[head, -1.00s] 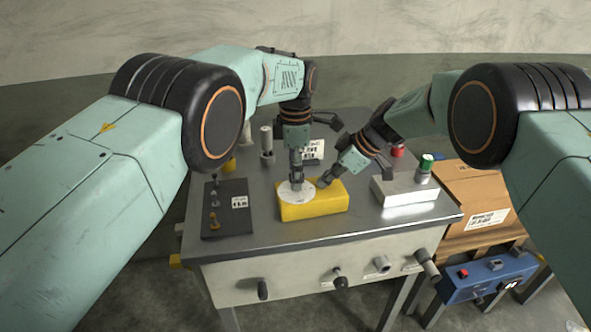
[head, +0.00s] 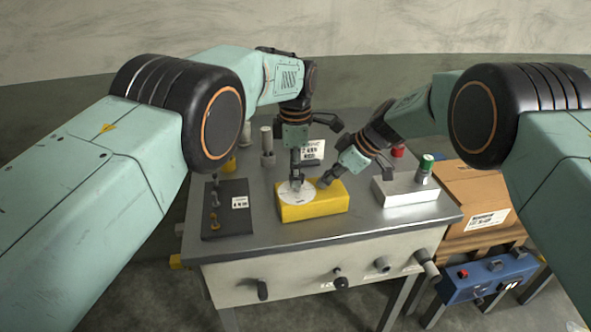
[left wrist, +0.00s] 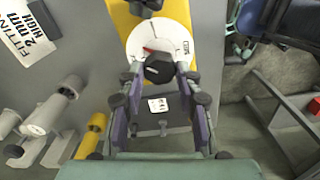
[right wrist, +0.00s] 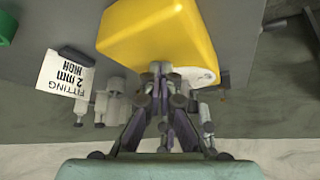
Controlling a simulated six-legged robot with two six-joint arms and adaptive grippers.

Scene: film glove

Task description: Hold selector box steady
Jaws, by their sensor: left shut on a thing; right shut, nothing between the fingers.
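The yellow selector box (head: 314,207) stands on the grey table, with a white dial disc (head: 292,197) on its top. In the left wrist view, a black knob (left wrist: 158,69) sits in the middle of the dial, and a red pointer mark shows beside it. My left gripper (head: 296,184) comes down from above and is shut on the knob. My right gripper (head: 324,184) is shut and empty, with its fingertips at the box's upper edge, right of the dial. In the right wrist view the fingertips (right wrist: 161,74) meet the yellow box; exact contact is hard to tell.
A dark panel (head: 228,222) with small fittings lies left of the box. A white block (head: 405,193) with a green-capped part (head: 426,164) stands to the right. A label card (head: 313,149) stands behind. Knobs stick out of the table's front. A cardboard box (head: 468,205) is beyond the right edge.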

